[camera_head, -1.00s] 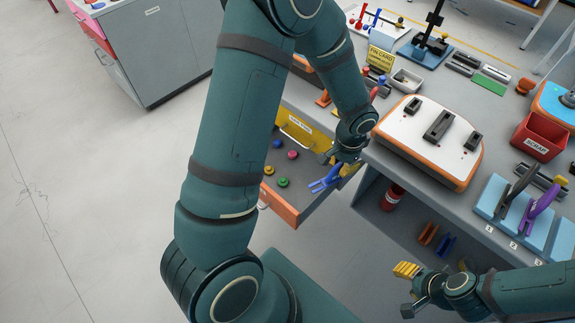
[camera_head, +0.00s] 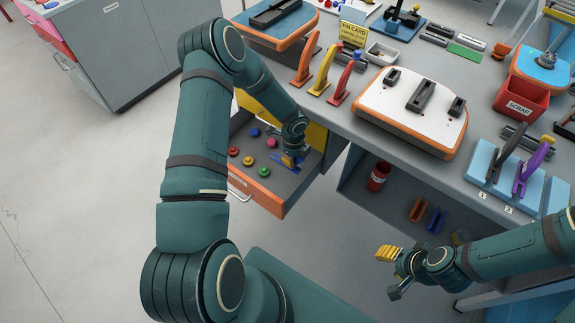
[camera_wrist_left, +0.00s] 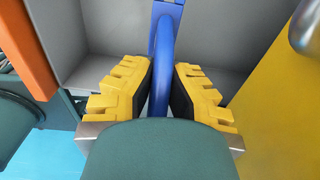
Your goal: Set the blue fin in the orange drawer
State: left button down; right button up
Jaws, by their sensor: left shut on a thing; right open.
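The blue fin (camera_wrist_left: 163,60) is between the yellow finger pads of my left gripper (camera_wrist_left: 160,90) in the left wrist view, with grey drawer surfaces behind it. In the head view my left gripper (camera_head: 291,160) is inside the open orange drawer (camera_head: 262,197), near its right side. The fin is mostly hidden there by the gripper, and I cannot tell whether it touches the drawer floor. My right gripper (camera_head: 390,272) is open and empty, in front of the bench at the lower right.
Several coloured knobs (camera_head: 249,160) lie in the drawer left of my left gripper. Orange, yellow and red fins (camera_head: 322,72) stand on the bench above. A white board (camera_head: 410,110) and a red scrap bin (camera_head: 521,100) are to the right.

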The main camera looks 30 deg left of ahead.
pick_arm(q)
notch_tip(320, 180, down, 6)
jog(key=shift+f+b, duration=0.1)
jog(key=shift+b, duration=0.5)
jog(key=shift+f, duration=0.1)
jog(key=c, duration=1.1)
grip_release()
jog(key=shift+c, duration=0.2)
